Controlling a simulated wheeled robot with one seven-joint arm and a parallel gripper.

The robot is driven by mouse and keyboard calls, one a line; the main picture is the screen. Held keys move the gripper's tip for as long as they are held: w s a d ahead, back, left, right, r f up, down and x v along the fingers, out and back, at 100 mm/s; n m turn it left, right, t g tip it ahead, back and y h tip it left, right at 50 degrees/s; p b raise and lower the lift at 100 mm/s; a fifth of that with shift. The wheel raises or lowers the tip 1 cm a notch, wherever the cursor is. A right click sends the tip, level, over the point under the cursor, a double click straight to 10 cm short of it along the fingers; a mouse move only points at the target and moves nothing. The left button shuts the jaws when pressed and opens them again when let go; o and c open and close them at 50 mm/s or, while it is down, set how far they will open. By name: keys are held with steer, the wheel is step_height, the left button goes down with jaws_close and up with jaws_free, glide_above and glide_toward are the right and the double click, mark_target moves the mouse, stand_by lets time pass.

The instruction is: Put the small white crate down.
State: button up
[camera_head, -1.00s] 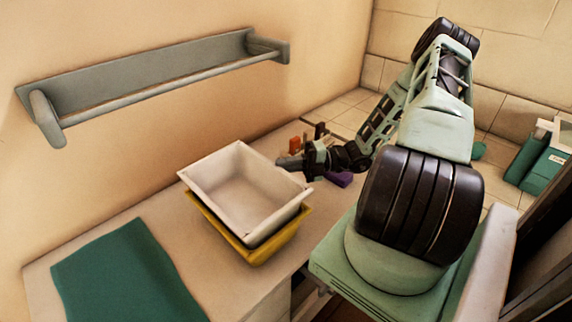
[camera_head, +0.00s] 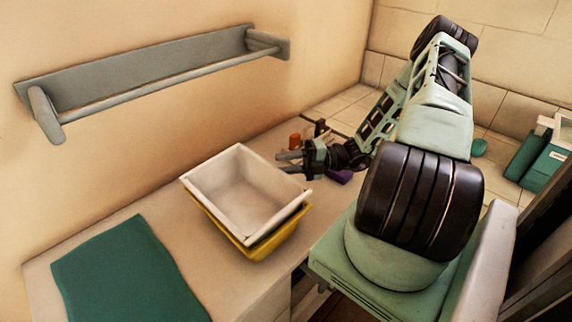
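The small white crate (camera_head: 243,187) rests on top of a yellow crate (camera_head: 238,243) on the counter, its open side up. Some of the yellow rim shows below it along the left and front; how deep the white crate sits in it is hidden. My gripper (camera_head: 283,163) is just right of the white crate's back right edge. Its two fingers are spread apart with nothing seen between them. The fingertips are close to the rim, and a small gap seems to show.
A green mat (camera_head: 125,272) lies on the counter (camera_head: 165,218) at the left. A grey wall shelf with a rail (camera_head: 160,75) hangs above. An orange item (camera_head: 294,140) and a purple item (camera_head: 340,176) are near my gripper. Green boxes (camera_head: 545,165) stand far right.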

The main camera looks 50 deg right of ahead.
steer(key=b+v, duration=0.4)
steer(key=v, duration=0.8)
steer(key=shift+r+b, duration=0.35)
steer(key=shift+r, duration=0.1)
